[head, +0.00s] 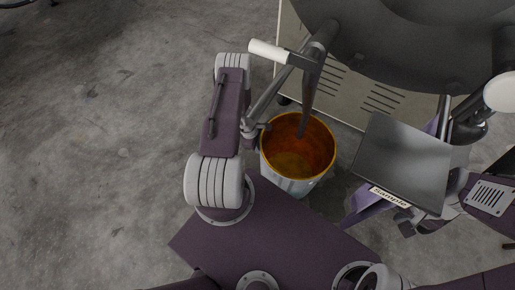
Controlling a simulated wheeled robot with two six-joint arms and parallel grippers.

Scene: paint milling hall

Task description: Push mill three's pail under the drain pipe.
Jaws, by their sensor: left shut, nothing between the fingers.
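The pail (289,184) is a silver bucket with an orange rim and orange inside, upright on the floor in front of the mill. The grey drain pipe (322,40) with a white-handled lever comes down from the mill. A dark brown tapering length runs from it over the pail's mouth; I cannot tell if it is pipe or flowing paint. My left gripper (253,134) is shut and empty at the pail's left side, close to the rim; contact is unclear. My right gripper (410,218) is at the right, largely hidden by a grey plate, its jaws unclear.
The mill's dark drum (425,45) and its pale vented cabinet (347,85) fill the upper right. The grey plate (405,155) labelled "sample" stands right of the pail, with lavender material beneath it. Bare concrete floor (100,150) is open at the left.

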